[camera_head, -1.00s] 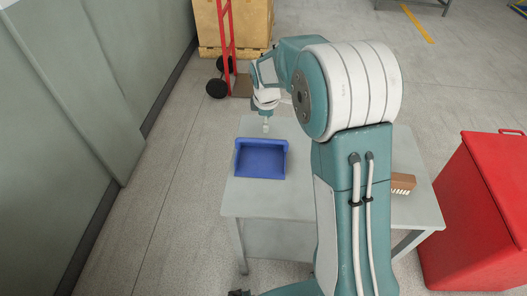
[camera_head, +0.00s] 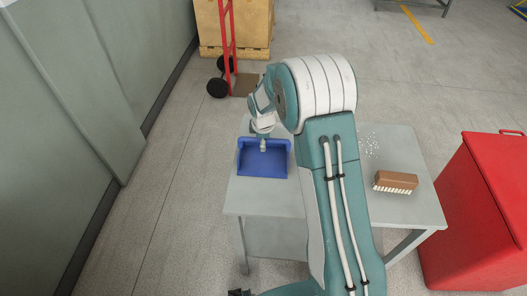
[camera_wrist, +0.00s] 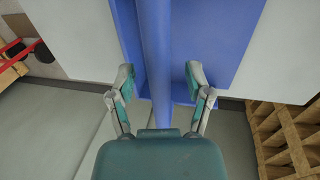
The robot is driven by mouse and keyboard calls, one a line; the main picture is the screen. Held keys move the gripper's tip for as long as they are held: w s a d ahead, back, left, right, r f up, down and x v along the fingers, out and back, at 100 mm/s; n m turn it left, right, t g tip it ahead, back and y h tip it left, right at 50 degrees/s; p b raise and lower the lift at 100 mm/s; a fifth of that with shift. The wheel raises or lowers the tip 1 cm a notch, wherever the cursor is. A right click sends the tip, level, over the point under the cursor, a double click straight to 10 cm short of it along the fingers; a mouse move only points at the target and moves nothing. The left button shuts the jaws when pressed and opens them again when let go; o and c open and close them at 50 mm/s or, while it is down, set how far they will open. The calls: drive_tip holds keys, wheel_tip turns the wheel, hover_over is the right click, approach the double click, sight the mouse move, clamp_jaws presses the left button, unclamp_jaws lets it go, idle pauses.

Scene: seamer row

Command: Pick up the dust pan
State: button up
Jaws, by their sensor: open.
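The blue dust pan (camera_head: 266,165) lies on the left part of a grey table (camera_head: 268,203). My gripper (camera_head: 263,147) is at the pan's far edge. In the wrist view the dust pan (camera_wrist: 215,40) fills the upper middle, and its long blue handle (camera_wrist: 156,60) runs down between the two fingers. My gripper (camera_wrist: 159,76) is open there, with one finger on each side of the handle and a gap on both sides. The handle's lower end is hidden behind the gripper body.
A brown brush with white bristles (camera_head: 396,181) lies at the table's right, near white scattered bits (camera_head: 370,147). A red bin (camera_head: 480,215) stands right of the table. A red hand truck (camera_head: 230,50) and wooden crate (camera_head: 250,22) stand behind. A grey wall (camera_head: 95,90) is at left.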

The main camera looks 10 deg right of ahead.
drive_tip(key=shift+d, duration=0.1)
clamp_jaws()
